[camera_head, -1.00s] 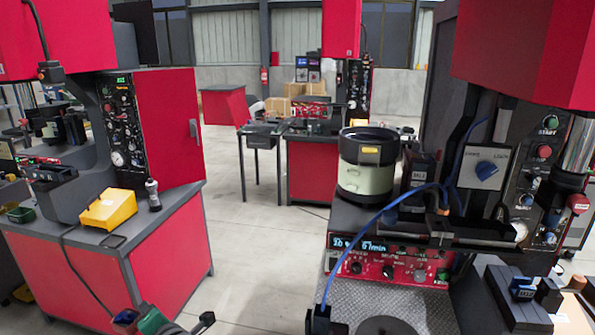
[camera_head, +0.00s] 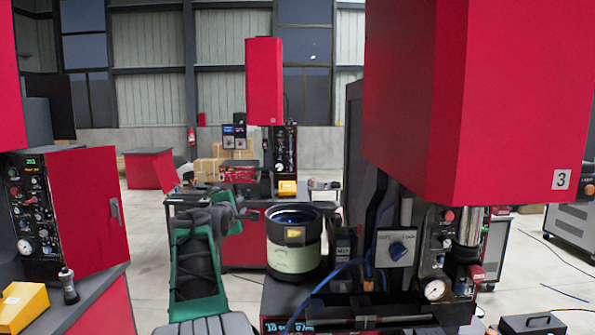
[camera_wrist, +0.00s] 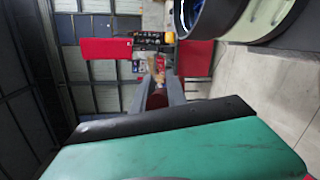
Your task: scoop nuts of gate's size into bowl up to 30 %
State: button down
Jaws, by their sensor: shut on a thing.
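The bowl feeder (camera_head: 293,258) is a pale green drum with a black rim and a yellow label. Its open bowl (camera_head: 292,218) has a bluish inside, and I cannot make out any nuts. My gripper (camera_head: 226,199), at the far end of my green and dark arm, is left of the feeder at about rim height. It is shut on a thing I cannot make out. In the wrist view, a green block with a black edge fills the bottom, and the feeder (camera_wrist: 265,18) shows at the top right, apart from it. No gate or separate scoop is clear.
A red machine hood (camera_head: 480,100) marked 3 overhangs on the right. A blue cable (camera_head: 335,270) runs beside the feeder.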

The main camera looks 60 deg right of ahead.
jog(key=s+d+r+m+g+p, duration=0.1)
jog(key=s+d+r+m+g, duration=0.1)
jog(key=s+d+r, duration=0.2)
jog(key=s+d+r+m+g+h, duration=0.1)
jog(key=s+d+r+g, duration=0.2)
jog(key=s+d, duration=0.4)
jog(key=s+r, duration=0.1)
jog(key=s, duration=0.1)
jog(key=shift+s+m+h+p, duration=0.3)
jog(key=shift+s+m+p, duration=0.05)
jog(key=shift+s+m, duration=0.05)
dwell(0.8)
jog(key=shift+a, duration=0.1)
